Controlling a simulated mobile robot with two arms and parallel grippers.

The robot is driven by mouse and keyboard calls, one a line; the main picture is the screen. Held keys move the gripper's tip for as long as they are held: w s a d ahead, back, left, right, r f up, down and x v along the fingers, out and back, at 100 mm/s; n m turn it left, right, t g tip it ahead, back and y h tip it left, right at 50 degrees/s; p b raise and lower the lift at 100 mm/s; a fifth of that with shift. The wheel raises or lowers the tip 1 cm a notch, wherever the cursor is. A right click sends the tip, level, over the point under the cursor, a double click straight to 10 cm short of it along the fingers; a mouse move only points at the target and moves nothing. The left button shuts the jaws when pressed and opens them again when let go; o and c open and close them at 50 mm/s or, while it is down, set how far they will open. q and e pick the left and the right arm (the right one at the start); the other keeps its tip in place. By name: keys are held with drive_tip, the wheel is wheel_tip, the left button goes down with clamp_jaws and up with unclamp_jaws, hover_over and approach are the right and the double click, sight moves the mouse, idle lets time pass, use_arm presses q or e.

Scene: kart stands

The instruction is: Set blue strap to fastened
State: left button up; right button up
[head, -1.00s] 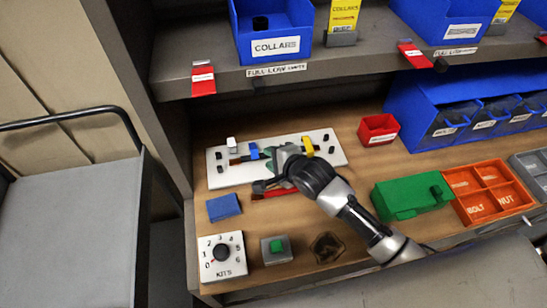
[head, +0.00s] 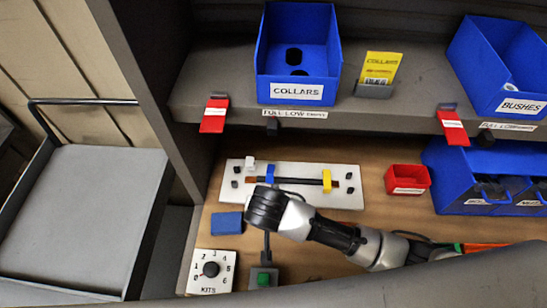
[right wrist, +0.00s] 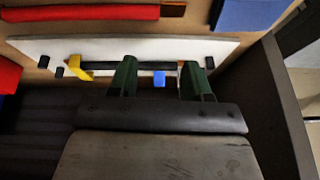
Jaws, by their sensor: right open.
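The blue strap (head: 269,173) is at the left part of a dark rod (head: 299,181) on a white board (head: 346,199). A yellow strap (head: 327,181) crosses the rod further right. In the right wrist view my right gripper (right wrist: 158,68) is open, its two green fingers on either side of the blue strap (right wrist: 159,79), with a gap to each. I cannot tell whether they touch the rod or whether the strap is closed. In the head view my right wrist hides the fingers. My left gripper is not in view.
A blue block (head: 227,223), a dial panel (head: 211,271) and a green button (head: 263,280) lie in front of the board. A red bin (head: 407,179) stands to its right. A shelf with a blue collars bin (head: 298,91) overhangs the back.

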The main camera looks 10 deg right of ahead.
drive_tip(key=p, duration=0.3)
hover_over(270, 173)
drive_tip(key=s, duration=0.3)
drive_tip(key=shift+n, duration=0.3)
drive_tip(key=w+f, duration=0.1)
drive_tip(key=w+f+p, duration=0.1)
drive_tip(key=f, duration=0.1)
drive_tip(key=shift+w+a+f, duration=0.1)
drive_tip(key=shift+w+f, duration=0.05)
drive_tip(key=shift+w, duration=0.15)
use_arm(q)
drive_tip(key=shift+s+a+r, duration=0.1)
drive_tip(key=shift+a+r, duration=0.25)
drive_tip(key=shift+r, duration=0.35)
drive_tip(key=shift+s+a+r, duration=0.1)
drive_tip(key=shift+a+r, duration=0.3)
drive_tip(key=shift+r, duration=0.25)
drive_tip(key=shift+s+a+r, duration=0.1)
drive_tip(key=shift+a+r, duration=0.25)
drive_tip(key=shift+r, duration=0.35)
use_arm(e)
drive_tip(key=shift+w+f, duration=0.15)
drive_tip(key=shift+f, duration=0.35)
drive_tip(key=shift+c, duration=0.5)
